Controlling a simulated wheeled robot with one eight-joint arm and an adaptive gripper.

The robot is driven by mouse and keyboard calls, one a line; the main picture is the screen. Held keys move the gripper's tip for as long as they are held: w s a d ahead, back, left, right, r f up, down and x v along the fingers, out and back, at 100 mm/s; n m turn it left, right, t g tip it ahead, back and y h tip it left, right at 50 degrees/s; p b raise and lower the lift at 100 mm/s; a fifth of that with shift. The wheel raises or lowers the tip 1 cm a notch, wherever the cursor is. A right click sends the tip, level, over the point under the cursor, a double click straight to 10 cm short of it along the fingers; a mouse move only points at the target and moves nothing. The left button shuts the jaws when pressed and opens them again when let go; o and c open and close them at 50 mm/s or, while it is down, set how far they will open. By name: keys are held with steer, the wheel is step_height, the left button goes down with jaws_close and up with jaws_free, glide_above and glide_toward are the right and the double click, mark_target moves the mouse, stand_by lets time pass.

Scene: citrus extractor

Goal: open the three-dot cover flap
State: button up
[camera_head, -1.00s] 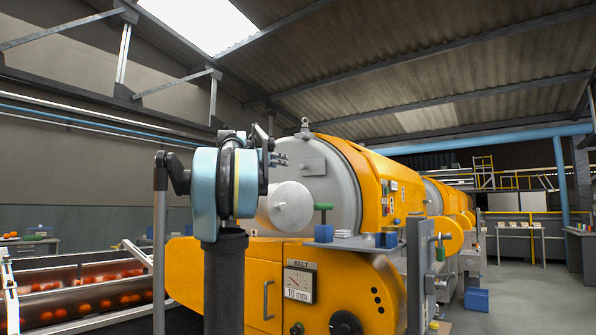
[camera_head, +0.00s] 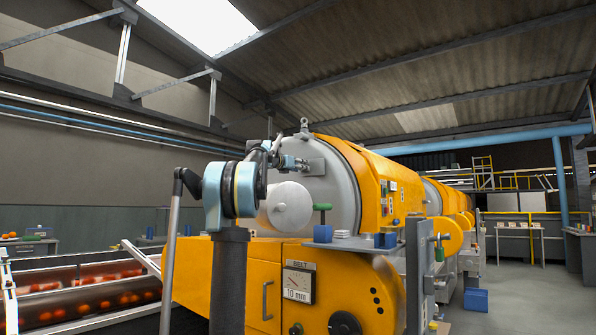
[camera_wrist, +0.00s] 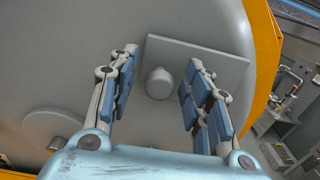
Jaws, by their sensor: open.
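A grey square plate (camera_wrist: 219,67) with a short round knob (camera_wrist: 159,83) lies on the pale grey drum end in the wrist view. I see no three dots on it. The plate also shows in the head view (camera_head: 314,167). My gripper (camera_wrist: 163,60) is open, with one finger on each side of the knob in the picture. I cannot tell whether a finger touches it. In the head view my gripper (camera_head: 301,164) is in front of the plate.
A round disc (camera_head: 290,208) with its own knob is below the plate. A ledge carries a green-topped handle (camera_head: 322,208) and blue blocks (camera_head: 385,240). A grey post (camera_head: 419,275) stands at right. A fruit conveyor (camera_head: 90,300) runs at left.

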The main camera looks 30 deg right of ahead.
steer(key=shift+w+d, duration=0.15)
steer(key=shift+d, duration=0.2)
jaws_close()
steer(key=shift+a, duration=0.15)
